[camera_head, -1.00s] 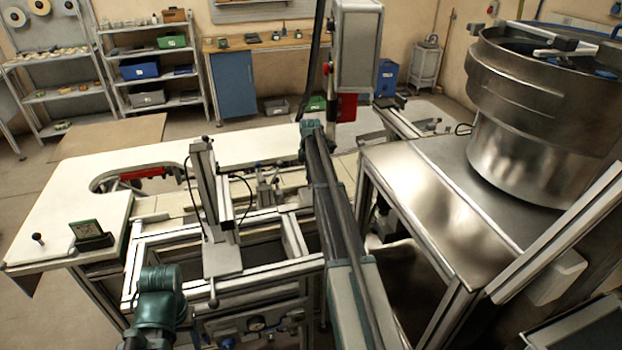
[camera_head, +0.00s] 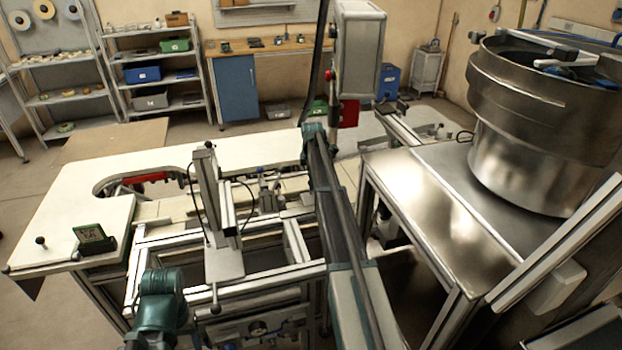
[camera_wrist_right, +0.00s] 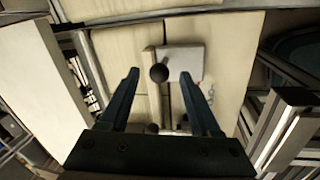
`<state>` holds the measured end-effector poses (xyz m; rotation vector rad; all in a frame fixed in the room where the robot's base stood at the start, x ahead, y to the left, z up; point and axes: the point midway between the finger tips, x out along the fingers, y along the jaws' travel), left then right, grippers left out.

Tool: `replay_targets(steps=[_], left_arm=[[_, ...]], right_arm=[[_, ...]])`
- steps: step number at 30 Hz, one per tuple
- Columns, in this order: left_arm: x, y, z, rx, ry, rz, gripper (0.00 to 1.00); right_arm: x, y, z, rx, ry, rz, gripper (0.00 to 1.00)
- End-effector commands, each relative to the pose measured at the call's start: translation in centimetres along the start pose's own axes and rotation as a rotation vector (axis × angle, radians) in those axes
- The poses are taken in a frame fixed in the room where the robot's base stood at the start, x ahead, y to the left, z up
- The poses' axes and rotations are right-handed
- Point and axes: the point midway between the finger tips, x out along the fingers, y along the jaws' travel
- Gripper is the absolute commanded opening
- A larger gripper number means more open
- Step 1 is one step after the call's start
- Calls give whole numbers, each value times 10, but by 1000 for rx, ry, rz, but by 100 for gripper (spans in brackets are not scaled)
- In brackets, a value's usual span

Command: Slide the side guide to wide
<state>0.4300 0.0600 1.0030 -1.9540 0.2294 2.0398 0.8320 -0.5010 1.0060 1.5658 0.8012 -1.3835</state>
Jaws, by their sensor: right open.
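In the right wrist view a black ball knob (camera_wrist_right: 159,73) stands in front of a light grey plate (camera_wrist_right: 186,62) and a narrow upright beige strip (camera_wrist_right: 152,85). These look like the side guide and its handle on the pale bed. My right gripper (camera_wrist_right: 160,74) is open, its dark fingers on either side of the knob in the picture. I cannot tell whether the knob lies between them in depth. In the head view my right arm reaches over the machine, but I cannot make out its fingertips. My left gripper is not in view.
In the head view an upright grey post (camera_head: 211,195) stands on the machine frame. The white tabletop (camera_head: 65,215) carries a green-screened box (camera_head: 93,236) and a small knob. A steel bowl feeder (camera_head: 530,130) and bench (camera_head: 420,195) stand at the right.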

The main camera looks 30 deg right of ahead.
Motion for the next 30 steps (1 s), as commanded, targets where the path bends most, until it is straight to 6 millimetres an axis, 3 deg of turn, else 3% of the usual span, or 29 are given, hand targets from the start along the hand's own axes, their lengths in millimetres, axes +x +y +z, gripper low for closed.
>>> replay_targets(steps=[21, 30], left_arm=[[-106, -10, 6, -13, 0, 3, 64], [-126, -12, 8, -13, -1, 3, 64]], right_arm=[[-109, 1, 0, 0, 0, 0, 64], [-129, 0, 0, 0, 0, 0, 64]])
